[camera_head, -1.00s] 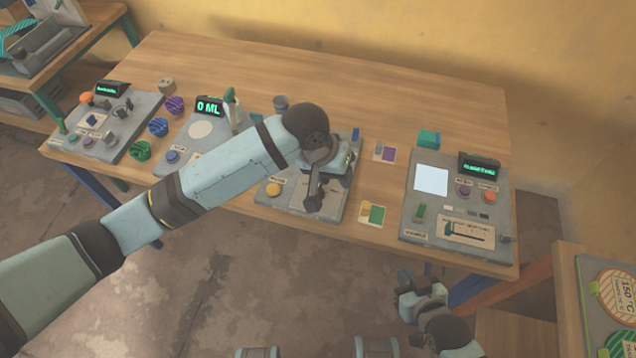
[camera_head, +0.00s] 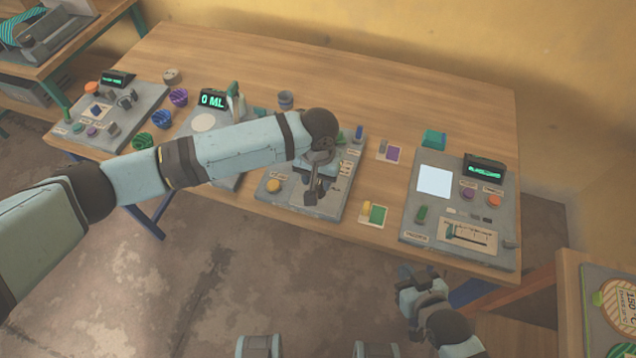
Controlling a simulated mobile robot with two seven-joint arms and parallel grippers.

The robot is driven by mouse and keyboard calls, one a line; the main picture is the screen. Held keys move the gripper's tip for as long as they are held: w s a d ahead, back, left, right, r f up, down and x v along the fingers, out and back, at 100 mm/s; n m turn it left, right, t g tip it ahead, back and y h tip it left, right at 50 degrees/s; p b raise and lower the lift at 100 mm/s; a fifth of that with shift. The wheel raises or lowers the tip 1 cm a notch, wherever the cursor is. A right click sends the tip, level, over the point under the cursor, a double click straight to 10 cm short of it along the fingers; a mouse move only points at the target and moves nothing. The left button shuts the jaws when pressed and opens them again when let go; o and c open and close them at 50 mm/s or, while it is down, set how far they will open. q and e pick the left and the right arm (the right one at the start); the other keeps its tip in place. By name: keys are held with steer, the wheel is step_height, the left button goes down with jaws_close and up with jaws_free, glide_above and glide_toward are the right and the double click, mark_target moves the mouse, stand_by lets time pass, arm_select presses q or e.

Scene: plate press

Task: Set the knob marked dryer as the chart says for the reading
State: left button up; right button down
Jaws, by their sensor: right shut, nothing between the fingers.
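The middle grey panel (camera_head: 328,208) carries a yellow button (camera_head: 273,185) and a partly covered pale label. My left gripper (camera_head: 312,188) points down over this panel, and its wrist hides the panel's back part. I cannot tell whether its fingers are open or touch anything. The knob marked dryer cannot be picked out, as the small labels are unreadable and part of the panel is covered. No chart for the reading can be made out clearly. My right gripper (camera_head: 405,280) is shut and empty, in front of the table's front edge.
A panel with a white screen (camera_head: 434,181) stands at the right; a panel with a "0 ML" display (camera_head: 213,99) and another knob panel (camera_head: 104,122) stand left. A side table (camera_head: 570,290) is at lower right. The table's back is clear.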

mark_target(318, 187)
arm_select(q)
steer(key=shift+f, duration=1.7)
jaws_close()
steer(key=shift+r, duration=0.1)
